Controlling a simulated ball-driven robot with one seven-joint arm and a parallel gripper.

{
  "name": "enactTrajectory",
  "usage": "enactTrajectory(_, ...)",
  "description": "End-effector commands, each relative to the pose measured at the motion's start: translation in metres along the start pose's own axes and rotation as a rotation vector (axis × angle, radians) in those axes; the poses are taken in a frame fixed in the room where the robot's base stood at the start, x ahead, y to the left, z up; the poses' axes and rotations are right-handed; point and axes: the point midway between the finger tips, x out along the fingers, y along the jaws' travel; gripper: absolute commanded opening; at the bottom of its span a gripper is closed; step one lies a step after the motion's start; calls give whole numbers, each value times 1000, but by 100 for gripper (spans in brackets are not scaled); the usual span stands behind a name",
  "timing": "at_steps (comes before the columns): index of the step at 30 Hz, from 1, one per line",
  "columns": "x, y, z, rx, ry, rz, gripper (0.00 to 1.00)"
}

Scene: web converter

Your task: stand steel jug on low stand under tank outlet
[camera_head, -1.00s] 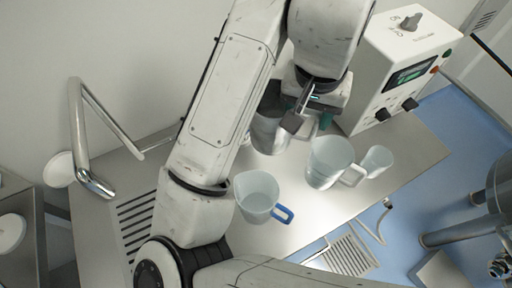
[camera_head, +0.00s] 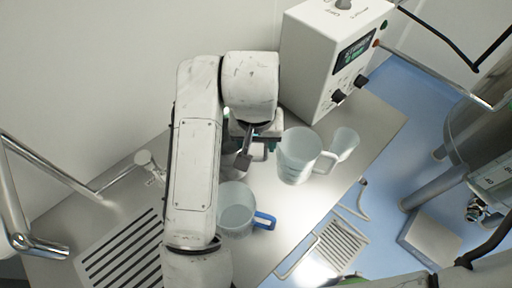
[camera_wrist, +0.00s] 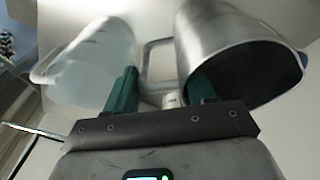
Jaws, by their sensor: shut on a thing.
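The steel jug (camera_wrist: 235,50) fills the right of the wrist view, its mouth toward the camera. Its handle lies between the green fingers of my gripper (camera_wrist: 165,92), which is shut on it. In the head view my arm and gripper (camera_head: 255,148) hide most of the jug; whether it touches the counter cannot be told. The steel tank (camera_head: 482,125) stands on legs at the right. Its outlet valve (camera_head: 474,211) shows low on its near side. A low grey square stand (camera_head: 433,240) is on the blue floor near the tank.
A frosted jug (camera_head: 300,160) and a smaller cup (camera_head: 345,144) stand right of my gripper. A blue-handled jug (camera_head: 238,212) stands in front. A white control box (camera_head: 325,60) is behind.

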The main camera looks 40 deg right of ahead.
Motion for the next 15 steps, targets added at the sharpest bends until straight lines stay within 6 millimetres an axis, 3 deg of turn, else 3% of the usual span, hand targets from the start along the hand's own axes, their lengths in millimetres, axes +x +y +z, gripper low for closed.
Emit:
enactTrajectory(6,27,-1,5,-2,-1,1,0)
enactTrajectory(15,31,-1,4,0,1,0,0)
